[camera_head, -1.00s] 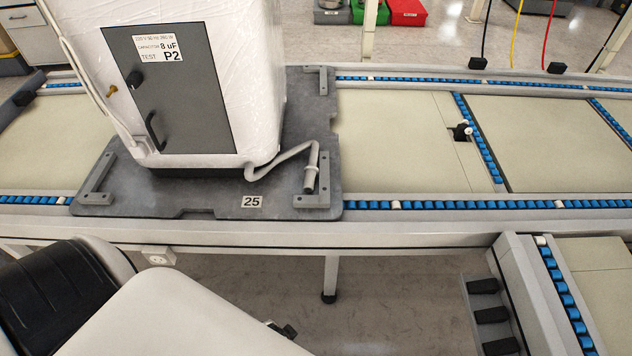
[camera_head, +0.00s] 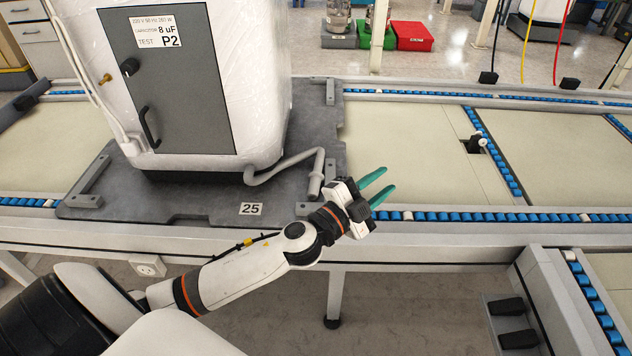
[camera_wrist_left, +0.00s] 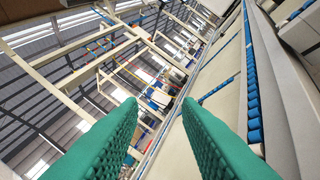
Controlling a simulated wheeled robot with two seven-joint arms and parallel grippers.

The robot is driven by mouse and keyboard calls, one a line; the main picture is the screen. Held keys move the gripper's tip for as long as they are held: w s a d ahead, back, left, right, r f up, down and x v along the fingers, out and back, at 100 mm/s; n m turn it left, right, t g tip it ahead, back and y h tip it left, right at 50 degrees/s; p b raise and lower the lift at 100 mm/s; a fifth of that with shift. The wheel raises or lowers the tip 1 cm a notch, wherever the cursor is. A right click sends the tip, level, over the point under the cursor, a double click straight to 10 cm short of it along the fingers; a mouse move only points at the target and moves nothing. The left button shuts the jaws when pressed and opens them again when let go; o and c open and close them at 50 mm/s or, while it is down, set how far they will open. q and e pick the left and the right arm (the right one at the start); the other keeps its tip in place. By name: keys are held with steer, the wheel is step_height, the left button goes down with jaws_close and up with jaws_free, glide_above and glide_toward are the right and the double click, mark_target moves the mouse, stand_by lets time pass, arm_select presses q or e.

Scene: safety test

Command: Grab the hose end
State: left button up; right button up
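The grey hose (camera_head: 285,165) runs from the base of the white wrapped appliance (camera_head: 240,80) over the dark pallet marked 25 (camera_head: 150,200). My left gripper (camera_head: 380,187) is just right of the hose end, over the conveyor's front edge. Its two green fingers are apart and point right, away from the hose. In the left wrist view the green fingers (camera_wrist_left: 160,120) have nothing between them, and the hose does not show there. My right gripper is not in view.
The conveyor's front rail (camera_head: 450,240) runs below my left gripper. Beige conveyor panels (camera_head: 400,135) to the right are mostly clear. A small black fitting (camera_head: 474,145) sits there. Red (camera_head: 413,37) and green bins stand on the floor behind.

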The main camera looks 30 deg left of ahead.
arm_select(q)
step_height(320, 180, up, 2)
steer(key=d+r+m+g+h, duration=0.1)
steer(key=d+m+g+h, duration=0.15)
steer(key=m+h, duration=0.35)
steer(key=m+g+y+b, duration=0.2)
steer(key=m+g+y, duration=0.8)
steer(key=g+y, duration=0.1)
glide_toward(313, 181)
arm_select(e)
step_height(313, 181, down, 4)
arm_select(q)
steer(key=x, duration=0.4)
steer(key=shift+w+a, duration=0.25)
steer(key=b+x, duration=0.1)
steer(key=x, duration=0.3)
steer(key=shift+w+d+f, duration=0.1)
steer(key=shift+d+f, duration=0.15)
steer(key=shift+f, duration=0.15)
steer(key=shift+w+f, duration=0.15)
steer(key=shift+f, duration=0.25)
steer(key=shift+d, duration=0.15)
steer(key=c, duration=0.6)
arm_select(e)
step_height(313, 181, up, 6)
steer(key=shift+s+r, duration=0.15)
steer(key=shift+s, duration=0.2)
